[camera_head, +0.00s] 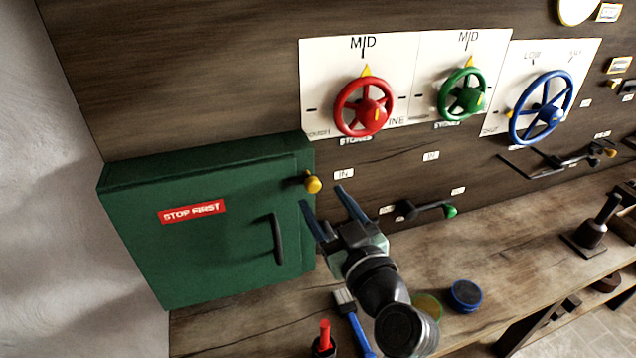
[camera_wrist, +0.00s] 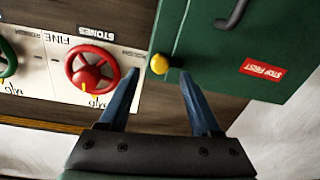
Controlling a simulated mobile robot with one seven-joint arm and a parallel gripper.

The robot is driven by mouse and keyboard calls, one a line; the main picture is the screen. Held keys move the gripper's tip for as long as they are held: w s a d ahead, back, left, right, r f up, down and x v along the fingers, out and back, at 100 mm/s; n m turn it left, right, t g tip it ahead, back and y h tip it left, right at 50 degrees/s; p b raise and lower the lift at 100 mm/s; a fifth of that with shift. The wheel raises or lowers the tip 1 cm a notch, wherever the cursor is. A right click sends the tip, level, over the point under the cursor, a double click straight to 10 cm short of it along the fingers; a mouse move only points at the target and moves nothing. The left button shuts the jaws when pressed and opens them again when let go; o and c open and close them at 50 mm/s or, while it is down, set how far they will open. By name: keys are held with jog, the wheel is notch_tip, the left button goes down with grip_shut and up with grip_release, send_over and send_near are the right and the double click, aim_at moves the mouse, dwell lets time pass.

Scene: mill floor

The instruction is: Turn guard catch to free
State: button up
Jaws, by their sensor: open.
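The guard catch is a yellow knob (camera_head: 313,185) on the right upper edge of the green guard box (camera_head: 190,255). The box door is shut, with a red "STOP FIRST" label and a dark handle. My gripper (camera_head: 322,198) is open and empty, its two blue fingers pointing at the box's right edge just below and beside the knob. In the wrist view the knob (camera_wrist: 159,64) lies ahead of and between the fingertips (camera_wrist: 160,76), nearer the left one. I cannot tell from these frames whether the fingers touch it.
Red (camera_head: 364,106), green (camera_head: 462,95) and blue (camera_head: 541,107) handwheels are on the panel to the right. A green-knobbed lever (camera_head: 449,211) sticks out low on the panel. A blue-handled brush (camera_head: 356,325), a red-handled tool (camera_head: 324,338) and a blue tin (camera_head: 466,295) are on the bench.

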aim_at(314, 187)
jog(key=shift+p+x, duration=0.35)
jog(key=shift+x, duration=1.4)
grip_shut()
